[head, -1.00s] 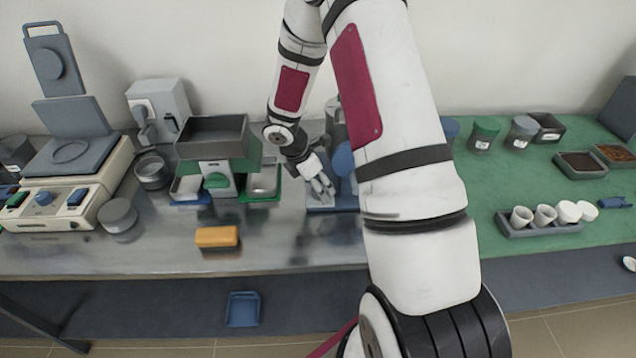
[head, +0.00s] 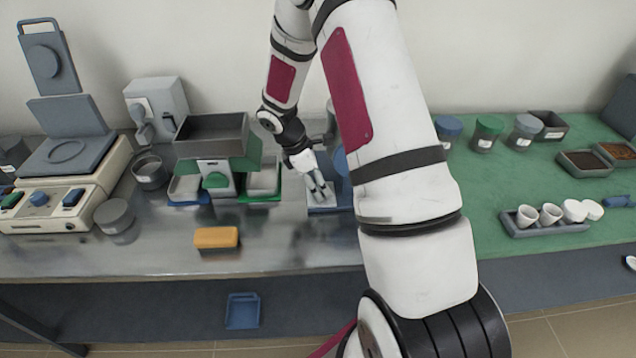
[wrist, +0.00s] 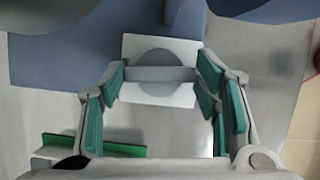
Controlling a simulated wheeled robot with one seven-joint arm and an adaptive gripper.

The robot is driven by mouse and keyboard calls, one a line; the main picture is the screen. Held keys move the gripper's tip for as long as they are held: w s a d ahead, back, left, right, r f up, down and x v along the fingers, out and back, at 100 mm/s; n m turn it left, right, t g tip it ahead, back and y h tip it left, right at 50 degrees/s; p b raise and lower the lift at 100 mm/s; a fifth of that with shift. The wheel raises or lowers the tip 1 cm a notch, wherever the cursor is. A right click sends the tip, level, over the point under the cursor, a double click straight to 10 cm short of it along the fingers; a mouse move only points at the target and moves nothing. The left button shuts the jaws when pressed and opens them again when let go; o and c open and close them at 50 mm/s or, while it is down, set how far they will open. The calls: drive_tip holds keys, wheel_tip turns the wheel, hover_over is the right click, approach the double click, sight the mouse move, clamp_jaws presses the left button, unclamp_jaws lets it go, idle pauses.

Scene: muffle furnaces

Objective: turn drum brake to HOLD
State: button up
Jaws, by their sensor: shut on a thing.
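The drum brake is a flat grey bar (wrist: 160,74) across a round grey disc (wrist: 160,90) on a white square plate (wrist: 132,48). My gripper (wrist: 162,72) is shut on the bar, with its green-padded fingers at the bar's two ends. The bar runs left to right in the wrist view. In the head view my gripper (head: 319,190) is low over the blue-grey base of the device, and a blue round part (head: 341,162) shows behind it. My arm hides much of the device. No HOLD mark is readable.
To the left stand a green device with a grey tray (head: 212,135), a yellow block (head: 216,238) and a grey round container (head: 116,218). Jars and a rack of white cups (head: 545,228) stand right of my arm. The steel bench in front of the device is clear.

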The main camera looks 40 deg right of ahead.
drive_tip(key=shift+w+m, duration=0.1)
drive_tip(key=shift+m, duration=0.5)
drive_tip(key=o, duration=1.1)
drive_tip(key=shift+o, duration=0.2)
drive_tip(key=v, duration=1.2)
drive_tip(key=shift+w, duration=0.2)
drive_tip(key=shift+d+r, duration=0.1)
drive_tip(key=shift+d, duration=0.05)
